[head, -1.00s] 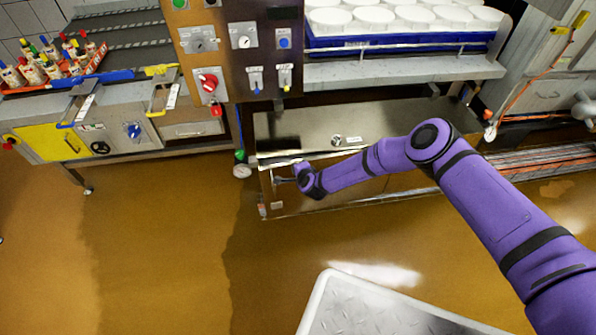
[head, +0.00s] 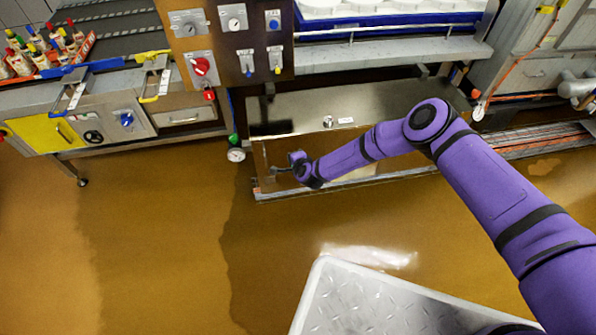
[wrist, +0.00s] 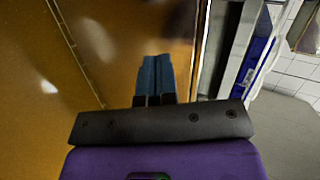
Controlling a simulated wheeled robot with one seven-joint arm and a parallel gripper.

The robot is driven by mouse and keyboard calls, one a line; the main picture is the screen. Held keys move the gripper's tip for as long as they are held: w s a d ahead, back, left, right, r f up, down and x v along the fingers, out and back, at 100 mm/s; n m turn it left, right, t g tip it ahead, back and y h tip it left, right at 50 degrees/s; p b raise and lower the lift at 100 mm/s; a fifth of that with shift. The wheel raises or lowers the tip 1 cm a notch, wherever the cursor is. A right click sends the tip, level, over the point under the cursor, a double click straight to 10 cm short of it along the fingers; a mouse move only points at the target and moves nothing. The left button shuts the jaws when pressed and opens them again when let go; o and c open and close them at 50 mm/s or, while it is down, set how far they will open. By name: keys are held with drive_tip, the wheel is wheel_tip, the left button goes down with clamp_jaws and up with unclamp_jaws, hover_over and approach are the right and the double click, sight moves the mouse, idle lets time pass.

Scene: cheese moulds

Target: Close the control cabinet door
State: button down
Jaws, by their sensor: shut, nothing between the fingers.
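The control cabinet (head: 300,108) is the low steel box under the machine in the head view, with a round knob and a small label on its upper face. Its shiny front panel, apparently the door (head: 335,147), reflects the brown floor; how far it stands open I cannot tell. My gripper (head: 275,170) is at the left end of this panel, and my forearm hides part of it. In the wrist view my blue fingers (wrist: 156,65) are together and empty, pointing at the brown reflective surface (wrist: 125,40). Whether they touch it I cannot tell.
The switch panel (head: 222,45) stands above the cabinet's left end. A dial gauge (head: 236,155) hangs at its left. A blue tray with white moulds (head: 390,22) is on the shelf above. Pipes (head: 540,140) run to the right. The floor in front (head: 190,240) is clear.

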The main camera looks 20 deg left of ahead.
drive_tip(key=s+a+v, duration=0.1)
drive_tip(key=v, duration=0.8)
